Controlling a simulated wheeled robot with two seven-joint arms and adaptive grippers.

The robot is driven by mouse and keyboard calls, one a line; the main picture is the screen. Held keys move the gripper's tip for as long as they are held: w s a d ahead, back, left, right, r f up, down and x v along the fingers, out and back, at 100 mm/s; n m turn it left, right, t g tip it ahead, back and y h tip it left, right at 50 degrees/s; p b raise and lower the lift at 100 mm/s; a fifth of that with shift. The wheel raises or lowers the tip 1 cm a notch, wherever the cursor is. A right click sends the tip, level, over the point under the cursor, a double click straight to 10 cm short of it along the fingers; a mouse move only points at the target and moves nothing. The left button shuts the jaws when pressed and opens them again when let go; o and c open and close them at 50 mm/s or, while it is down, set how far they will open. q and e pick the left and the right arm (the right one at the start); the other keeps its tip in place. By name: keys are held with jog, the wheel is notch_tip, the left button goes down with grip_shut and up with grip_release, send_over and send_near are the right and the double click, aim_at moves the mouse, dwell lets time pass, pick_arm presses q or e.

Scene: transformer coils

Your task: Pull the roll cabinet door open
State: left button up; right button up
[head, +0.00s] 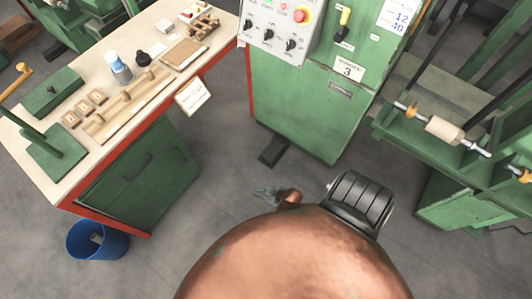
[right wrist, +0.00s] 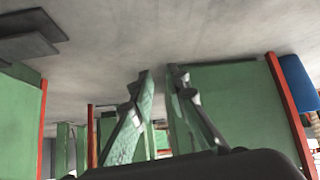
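The green roll cabinet (head: 140,180) stands under the red-edged workbench at the left of the head view, with dark handles on its front. Its front looks flush, with no opening visible. In the right wrist view, a green panel that looks like the same cabinet (right wrist: 235,95) is right of the fingers. My right gripper (head: 265,192) is above the floor, right of the cabinet and apart from it. In the wrist view its fingers (right wrist: 160,72) lean together with a narrow empty gap between the tips. My left gripper is not in view.
A green control cabinet (head: 300,105) with a dark foot plate (head: 273,151) is at centre. A winding machine (head: 455,185) is at right. Floor between is clear.

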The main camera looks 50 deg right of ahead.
jog(key=shift+s+d+f+g+p, duration=0.1)
jog(key=shift+s+f+g+p, duration=0.1)
jog(key=shift+s, duration=0.65)
jog(key=shift+s+d+f+g+p, duration=0.1)
jog(key=shift+s+f+p, duration=0.1)
jog(key=shift+s, duration=0.6)
